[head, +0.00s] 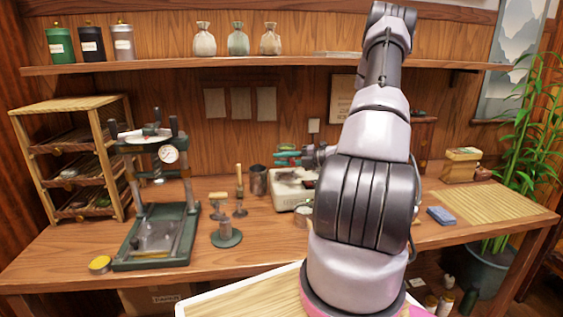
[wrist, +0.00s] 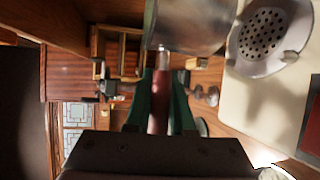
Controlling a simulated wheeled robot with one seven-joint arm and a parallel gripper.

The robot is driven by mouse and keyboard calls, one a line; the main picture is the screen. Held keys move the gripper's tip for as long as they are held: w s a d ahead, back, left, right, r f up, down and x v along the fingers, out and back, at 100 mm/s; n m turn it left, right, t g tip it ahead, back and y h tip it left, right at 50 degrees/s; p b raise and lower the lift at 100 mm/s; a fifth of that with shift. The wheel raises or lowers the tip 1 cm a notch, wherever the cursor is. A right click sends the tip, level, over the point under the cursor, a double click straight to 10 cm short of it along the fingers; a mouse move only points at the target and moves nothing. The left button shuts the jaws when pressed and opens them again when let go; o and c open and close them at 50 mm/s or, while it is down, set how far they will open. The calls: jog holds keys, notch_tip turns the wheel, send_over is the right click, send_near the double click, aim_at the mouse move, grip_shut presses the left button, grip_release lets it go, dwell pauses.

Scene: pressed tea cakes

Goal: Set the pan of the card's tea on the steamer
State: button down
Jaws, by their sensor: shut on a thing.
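My gripper (wrist: 161,112) is shut on the reddish-brown handle (wrist: 160,98) in the wrist view, between two green fingers. The handle leads to a shiny metal pan (wrist: 192,22) at the top of that view; its contents do not show. The pale steamer (wrist: 246,98) stands to the right, with a round perforated plate (wrist: 262,38) on it. The pan appears beside the plate; I cannot tell its height above it. In the head view my green-fingered gripper (head: 287,158) is over the off-white steamer (head: 283,198), partly behind my arm. A card with writing (head: 342,98) hangs on the wall, unreadable.
A green press (head: 155,245) and a wooden rack (head: 78,165) stand at the left. A dark cup (head: 258,180) and a green-based stand (head: 226,237) are left of the steamer. A blue cloth (head: 440,215) and slatted mat (head: 490,206) lie at the right.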

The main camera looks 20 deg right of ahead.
send_over(282, 185)
jog(key=shift+s+f, duration=0.1)
jog(key=shift+f, duration=2.35)
jog(key=shift+f, duration=0.85)
jog(key=c, duration=0.7)
grip_release()
jog(key=v, duration=1)
jog(key=shift+s+d+r, duration=0.15)
jog(key=shift+s+d, duration=0.1)
